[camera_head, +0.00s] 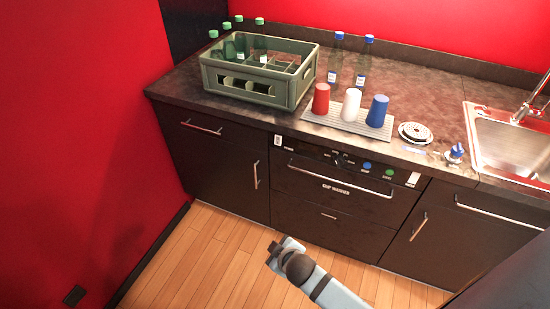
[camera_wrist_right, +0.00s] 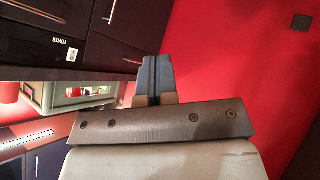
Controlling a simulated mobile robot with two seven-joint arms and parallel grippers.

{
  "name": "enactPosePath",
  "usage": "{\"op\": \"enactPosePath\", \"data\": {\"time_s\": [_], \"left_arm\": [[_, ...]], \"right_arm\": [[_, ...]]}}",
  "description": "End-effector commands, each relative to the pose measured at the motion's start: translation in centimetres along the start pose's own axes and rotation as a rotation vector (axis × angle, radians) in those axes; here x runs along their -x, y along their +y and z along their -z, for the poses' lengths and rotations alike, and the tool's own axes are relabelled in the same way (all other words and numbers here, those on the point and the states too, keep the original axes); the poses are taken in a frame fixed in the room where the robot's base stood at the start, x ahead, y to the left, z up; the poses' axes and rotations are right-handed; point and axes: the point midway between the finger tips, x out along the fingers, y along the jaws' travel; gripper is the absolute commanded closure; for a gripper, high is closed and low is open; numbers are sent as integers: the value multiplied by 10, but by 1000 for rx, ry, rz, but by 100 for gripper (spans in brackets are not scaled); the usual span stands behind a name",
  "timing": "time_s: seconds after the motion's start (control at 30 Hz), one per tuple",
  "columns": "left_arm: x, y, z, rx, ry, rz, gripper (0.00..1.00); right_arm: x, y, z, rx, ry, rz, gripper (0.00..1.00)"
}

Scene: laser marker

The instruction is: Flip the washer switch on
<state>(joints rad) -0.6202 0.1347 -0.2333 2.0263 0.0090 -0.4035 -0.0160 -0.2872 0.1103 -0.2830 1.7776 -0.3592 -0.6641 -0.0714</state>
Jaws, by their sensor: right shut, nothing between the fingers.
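The washer (camera_head: 345,187) is a dark front set into the counter, with a handle and a control strip along its top. A small white switch (camera_head: 277,141) sits at the strip's left end. It also shows in the right wrist view (camera_wrist_right: 72,55), beside the word POWER; its exact position cannot be told. My right gripper (camera_head: 275,248) is in front of and below the washer, over the floor, apart from the switch. In the wrist view its fingers (camera_wrist_right: 154,78) are together and empty. My left gripper is not in view.
A green crate (camera_head: 247,92) with bottles stands on the counter (camera_head: 185,85). Red, white and blue cups stand on a ridged mat (camera_head: 318,119). A sink (camera_head: 510,145) is at the right. Blue (camera_head: 367,166) and green (camera_head: 389,172) buttons lie farther right. The floor in front is clear.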

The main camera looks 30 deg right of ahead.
Motion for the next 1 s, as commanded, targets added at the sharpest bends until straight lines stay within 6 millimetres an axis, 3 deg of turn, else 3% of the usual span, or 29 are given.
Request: {"op": "enactPosePath", "data": {"time_s": [0.03,0.1,0.2,0.3,0.5,0.6,1.0], "left_arm": [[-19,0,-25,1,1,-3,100],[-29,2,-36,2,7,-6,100],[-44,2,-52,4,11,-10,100],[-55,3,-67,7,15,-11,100],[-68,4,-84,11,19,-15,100],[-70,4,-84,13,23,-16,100],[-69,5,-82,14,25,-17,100]], "right_arm": [[-47,6,0,81,-34,-66,100],[-86,25,10,188,-100,-161,100],[-131,59,34,322,-196,-319,100],[-159,95,62,421,-289,-482,100],[-174,151,113,517,-427,-743,100],[-172,165,128,533,-462,-812,100],[-169,173,136,539,-481,-845,100]]}}
